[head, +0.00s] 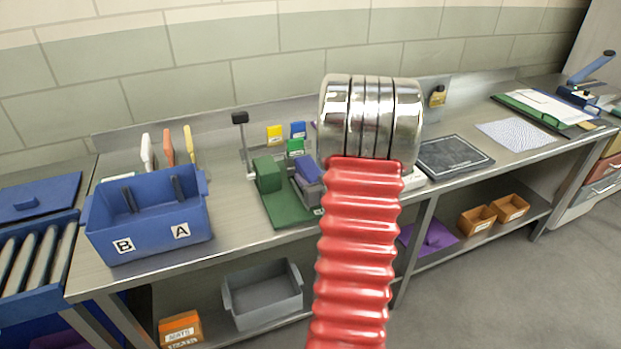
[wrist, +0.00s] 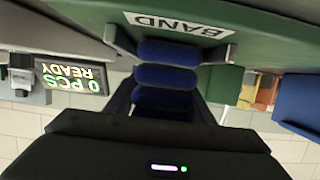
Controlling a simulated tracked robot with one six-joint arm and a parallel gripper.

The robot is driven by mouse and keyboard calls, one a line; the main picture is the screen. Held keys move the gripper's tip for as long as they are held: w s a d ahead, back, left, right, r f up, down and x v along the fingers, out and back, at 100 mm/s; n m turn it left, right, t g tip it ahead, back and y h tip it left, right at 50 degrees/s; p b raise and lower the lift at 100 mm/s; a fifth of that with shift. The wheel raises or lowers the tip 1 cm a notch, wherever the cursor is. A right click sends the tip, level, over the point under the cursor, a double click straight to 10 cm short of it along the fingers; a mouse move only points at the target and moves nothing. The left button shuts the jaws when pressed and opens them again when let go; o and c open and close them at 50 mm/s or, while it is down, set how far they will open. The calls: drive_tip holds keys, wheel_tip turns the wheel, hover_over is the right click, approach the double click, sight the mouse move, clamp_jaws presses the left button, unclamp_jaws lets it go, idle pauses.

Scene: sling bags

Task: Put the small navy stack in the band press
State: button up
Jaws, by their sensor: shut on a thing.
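The small navy stack (wrist: 165,75) shows in the wrist view as several rounded dark-blue layers between my black fingers. My gripper (wrist: 165,98) is shut on it. The view is upside down, and the stack is close against the green base of the band press (wrist: 270,45), by the BAND label and between two grey metal pieces. I cannot tell whether it touches the base. In the head view the band press (head: 267,174) stands on the bench, with a navy block, apparently the stack (head: 307,168), at its right side. My red arm hides my gripper there.
A blue bin (head: 150,232) marked A and B stands left of the press. A dark flat plate (head: 453,156) lies right of my arm. A display (wrist: 72,77) reads "0 PCS READY". Yellow, blue and green pieces stand behind the press. A grey bin (head: 262,297) is below.

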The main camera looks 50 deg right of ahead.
drive_tip(key=o, duration=1.2)
drive_tip(key=shift+f, duration=0.1)
drive_tip(key=shift+o, duration=0.2)
drive_tip(key=v, duration=1.2)
drive_tip(key=shift+r, duration=0.2)
